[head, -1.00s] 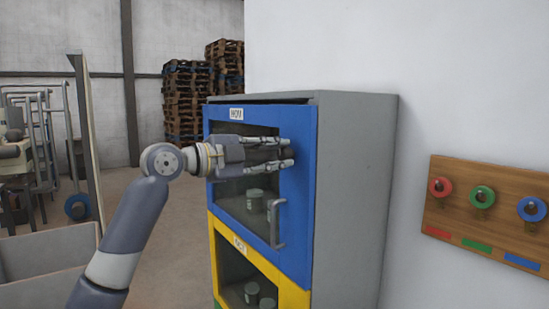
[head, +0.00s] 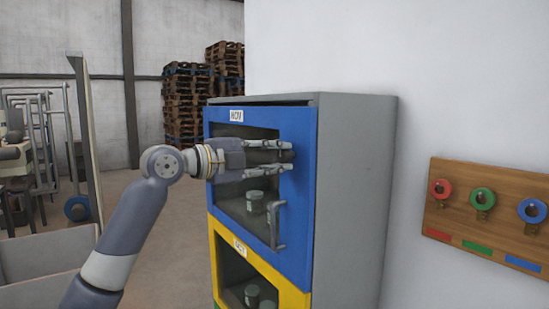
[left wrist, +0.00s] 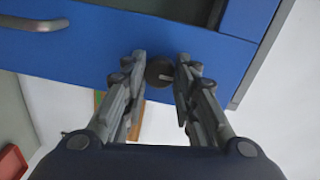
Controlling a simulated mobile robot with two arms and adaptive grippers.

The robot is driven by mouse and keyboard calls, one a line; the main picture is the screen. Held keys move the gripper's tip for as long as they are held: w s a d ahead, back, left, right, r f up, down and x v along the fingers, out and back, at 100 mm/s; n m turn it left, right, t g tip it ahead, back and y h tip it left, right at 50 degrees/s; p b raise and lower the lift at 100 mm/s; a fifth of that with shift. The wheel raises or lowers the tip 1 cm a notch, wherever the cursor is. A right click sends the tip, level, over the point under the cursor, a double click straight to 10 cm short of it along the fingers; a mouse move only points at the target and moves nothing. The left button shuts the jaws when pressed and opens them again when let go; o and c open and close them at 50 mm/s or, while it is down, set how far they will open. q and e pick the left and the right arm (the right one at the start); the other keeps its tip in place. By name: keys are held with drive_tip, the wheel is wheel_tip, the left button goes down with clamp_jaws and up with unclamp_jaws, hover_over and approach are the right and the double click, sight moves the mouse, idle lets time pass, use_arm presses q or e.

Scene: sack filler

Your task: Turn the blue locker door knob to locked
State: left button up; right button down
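The blue locker door (head: 297,225) is closed at the top of the grey cabinet. Its round dark knob (left wrist: 160,71) shows in the left wrist view with a short pale mark lying roughly sideways. In the head view the fingers mostly hide the knob. My left gripper (head: 290,156) is at the upper right of the door. In the left wrist view its two fingertips (left wrist: 161,66) stand on either side of the knob, very close to it. I cannot tell whether they press on it. My right gripper is not in view.
A curved grey handle (head: 277,226) sits on the blue door below my gripper. A yellow door (head: 294,297) is underneath. A wooden board (head: 460,215) with red, green and blue rings hangs on the wall at right. Pallet stacks stand behind.

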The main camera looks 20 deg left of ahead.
use_arm(q)
drive_tip(key=o, duration=0.4)
drive_tip(key=shift+d, duration=0.1)
drive_tip(key=v, duration=1.2)
drive_tip(key=shift+s, duration=0.1)
